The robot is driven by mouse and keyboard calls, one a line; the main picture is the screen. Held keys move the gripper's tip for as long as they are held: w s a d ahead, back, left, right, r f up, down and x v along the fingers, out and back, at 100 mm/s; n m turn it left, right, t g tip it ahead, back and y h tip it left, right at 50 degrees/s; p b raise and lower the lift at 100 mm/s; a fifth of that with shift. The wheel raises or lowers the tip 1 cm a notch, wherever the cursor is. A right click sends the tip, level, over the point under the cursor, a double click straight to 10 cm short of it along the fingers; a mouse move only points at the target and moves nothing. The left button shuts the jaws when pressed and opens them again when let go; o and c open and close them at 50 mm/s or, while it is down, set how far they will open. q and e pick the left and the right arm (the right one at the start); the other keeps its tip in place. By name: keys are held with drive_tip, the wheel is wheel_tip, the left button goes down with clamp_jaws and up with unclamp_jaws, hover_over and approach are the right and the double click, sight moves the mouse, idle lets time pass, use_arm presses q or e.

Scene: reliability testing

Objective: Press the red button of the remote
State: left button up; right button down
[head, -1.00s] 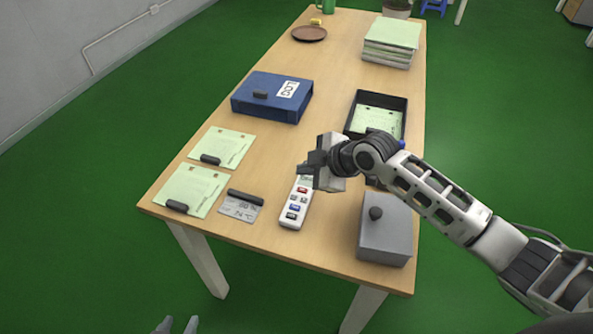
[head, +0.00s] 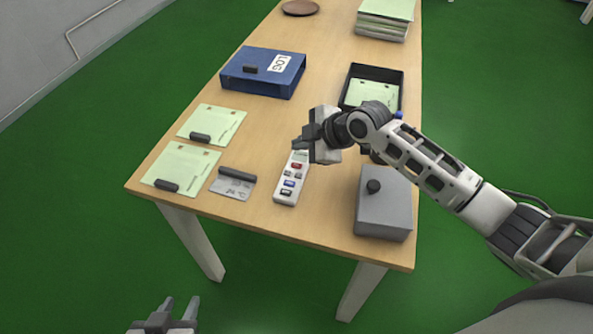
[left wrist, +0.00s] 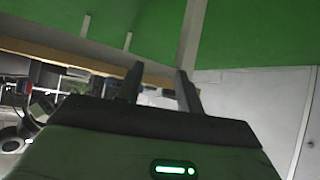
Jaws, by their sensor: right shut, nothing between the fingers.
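A white remote (head: 290,181) lies on the wooden table near its front edge. Its red button (head: 296,166) is toward the far end, with blue and other coloured buttons nearer me. My right gripper (head: 304,139) is shut and empty at the remote's far end, and it hides part of that end. I cannot tell whether it touches the remote. My left gripper (head: 180,308) is low in front of the table, away from the remote. Its two fingers stand apart with nothing between them, as the left wrist view (left wrist: 160,80) also shows.
A grey box (head: 384,208) with a black knob stands right of the remote. A card (head: 232,187) and green papers (head: 182,164) lie to the left. A blue binder (head: 262,75) and a black tray (head: 347,100) are farther back. Bare wood surrounds the remote's left side.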

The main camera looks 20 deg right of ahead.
sight(301, 166)
wheel_tip(301, 166, down, 3)
drive_tip(key=shift+r+b, duration=0.15)
drive_tip(key=shift+b, duration=0.45)
drive_tip(key=shift+f+b, duration=0.35)
drive_tip(key=shift+f, duration=0.15)
use_arm(q)
drive_tip(key=shift+d+f, duration=0.15)
drive_tip(key=shift+f, duration=0.3)
use_arm(e)
drive_tip(key=shift+f, duration=0.1)
use_arm(q)
drive_tip(key=shift+w+d, duration=0.1)
drive_tip(key=shift+w, duration=0.05)
use_arm(e)
drive_tip(key=shift+f, duration=0.15)
idle(0.4)
drive_tip(key=shift+f, duration=0.25)
use_arm(q)
drive_tip(key=shift+f, duration=0.2)
